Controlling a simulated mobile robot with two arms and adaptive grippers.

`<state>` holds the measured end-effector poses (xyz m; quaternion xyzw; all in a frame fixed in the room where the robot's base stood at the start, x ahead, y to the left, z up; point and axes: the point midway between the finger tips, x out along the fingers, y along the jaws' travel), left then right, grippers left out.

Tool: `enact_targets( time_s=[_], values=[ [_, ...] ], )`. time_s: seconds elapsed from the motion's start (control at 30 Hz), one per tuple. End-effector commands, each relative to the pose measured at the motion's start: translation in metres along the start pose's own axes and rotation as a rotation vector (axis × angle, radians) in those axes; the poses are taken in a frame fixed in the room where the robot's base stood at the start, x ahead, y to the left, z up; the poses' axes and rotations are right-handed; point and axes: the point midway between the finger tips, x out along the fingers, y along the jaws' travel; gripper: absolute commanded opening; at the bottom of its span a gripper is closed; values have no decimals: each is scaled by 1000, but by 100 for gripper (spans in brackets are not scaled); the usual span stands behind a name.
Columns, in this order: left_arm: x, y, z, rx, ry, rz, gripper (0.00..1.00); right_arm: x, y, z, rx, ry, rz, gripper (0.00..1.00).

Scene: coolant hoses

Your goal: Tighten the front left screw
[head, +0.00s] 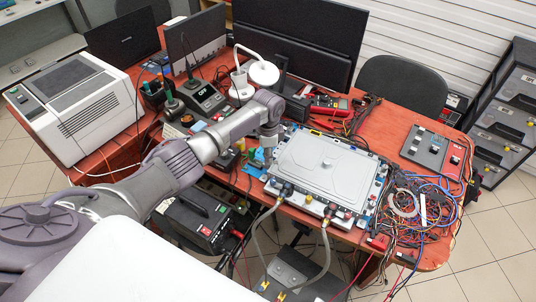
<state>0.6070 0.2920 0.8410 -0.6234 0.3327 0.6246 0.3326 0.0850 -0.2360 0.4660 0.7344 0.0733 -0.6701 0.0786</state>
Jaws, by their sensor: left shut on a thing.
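The grey flat-lidded unit (322,165) lies on the red desk, with connectors and small fittings around its rim. Two grey hoses meet its front edge, at the left connector (287,189) and the right connector (330,213). The front left screw is too small to make out. My left gripper (268,151) points down beside the unit's left edge, towards the back. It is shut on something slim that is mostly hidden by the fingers. I cannot tell whether that thing touches the unit. My right gripper is not in view.
A tangle of coloured wires (425,210) covers the desk right of the unit. A soldering station (207,97) and a red multimeter (328,104) stand behind. A black power box (203,219) is low in front. A white machine (78,108) stands at left.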

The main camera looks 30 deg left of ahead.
Motion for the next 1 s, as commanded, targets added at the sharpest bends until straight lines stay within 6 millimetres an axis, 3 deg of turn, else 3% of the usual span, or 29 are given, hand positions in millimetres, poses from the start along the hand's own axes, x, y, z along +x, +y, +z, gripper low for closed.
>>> enact_targets(
  time_s=[0.43,1.0],
  values=[
    [-2,-1,-2,300,4,-4,0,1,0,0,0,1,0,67],
    [-2,-1,-2,380,5,-4,0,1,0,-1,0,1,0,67]
  ],
)
